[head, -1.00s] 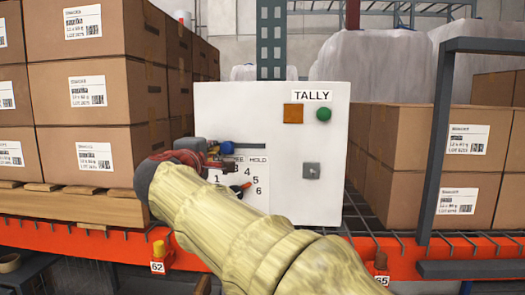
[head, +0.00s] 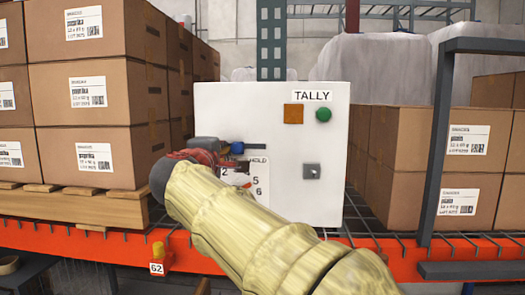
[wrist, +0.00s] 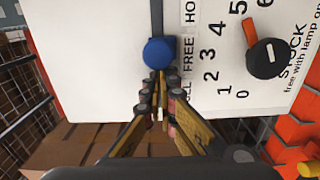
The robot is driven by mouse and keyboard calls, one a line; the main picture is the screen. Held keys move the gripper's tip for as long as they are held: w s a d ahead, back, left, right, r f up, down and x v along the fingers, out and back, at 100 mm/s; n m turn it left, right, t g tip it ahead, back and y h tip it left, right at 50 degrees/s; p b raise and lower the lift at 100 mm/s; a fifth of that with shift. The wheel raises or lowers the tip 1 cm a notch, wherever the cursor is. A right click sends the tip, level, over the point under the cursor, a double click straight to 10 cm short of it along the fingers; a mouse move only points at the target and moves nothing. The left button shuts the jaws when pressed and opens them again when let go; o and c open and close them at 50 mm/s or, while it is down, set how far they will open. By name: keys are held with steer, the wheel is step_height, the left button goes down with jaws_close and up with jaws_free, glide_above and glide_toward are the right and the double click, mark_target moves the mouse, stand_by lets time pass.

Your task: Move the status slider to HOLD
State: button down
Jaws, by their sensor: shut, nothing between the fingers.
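The status slider is a blue knob (wrist: 160,52) on a dark straight slot (wrist: 157,15) in the white TALLY panel. In the wrist view the knob is beside the FREE label (wrist: 188,54). The HOLD label (head: 258,160) is further along, to the right in the head view, with bare slot beside it. The knob also shows in the head view (head: 237,148). My gripper (wrist: 160,77) is shut and empty. Its fingertips are right at the knob, on the side away from HOLD; I cannot tell whether they touch. My arm hides the panel's lower left in the head view.
A black dial (wrist: 268,58) with an orange pointer and numbers sits beside the slider. The panel also has an orange square (head: 293,114), a green button (head: 323,114) and a grey switch (head: 312,171). Stacked cartons (head: 95,95) stand close at the left.

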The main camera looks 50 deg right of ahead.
mark_target(237, 149)
steer(key=shift+s+d, duration=0.25)
steer(key=shift+s, duration=0.05)
steer(key=shift+s+d, duration=0.35)
steer(key=shift+s, duration=0.1)
steer(key=shift+s+d+b, duration=0.2)
steer(key=shift+s+b, duration=0.05)
steer(key=shift+b, duration=0.1)
steer(key=shift+s+d, duration=0.2)
steer(key=shift+s, duration=0.1)
steer(key=shift+s+d, duration=0.25)
steer(key=shift+s, duration=0.1)
steer(key=shift+w+a+b, duration=0.5)
steer(key=shift+w+b, duration=0.1)
